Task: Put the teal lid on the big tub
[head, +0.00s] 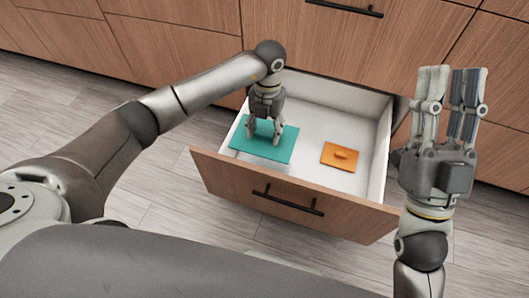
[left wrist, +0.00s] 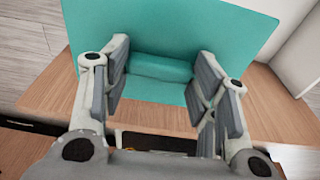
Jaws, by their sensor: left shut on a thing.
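The teal lid (head: 286,138) is a flat rectangular panel in the left part of the open drawer in the head view. In the left wrist view the lid (left wrist: 160,30) fills the upper middle, with its raised bar handle (left wrist: 160,68) between the fingers. My left gripper (head: 264,139) points down and is shut on this handle. A pale surface shows just under the lid's front edge; I cannot tell whether it is the big tub. My right gripper (head: 452,70) points upward, outside the drawer at the right, with nothing visible in it; its finger gap is unclear.
The open drawer (head: 385,150) has white walls and a wooden front with a black handle (head: 288,200). An orange lid (head: 340,156) with a small knob lies in its right part. White drawer floor is bare around it. Wooden cabinet fronts (head: 180,55) stand behind.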

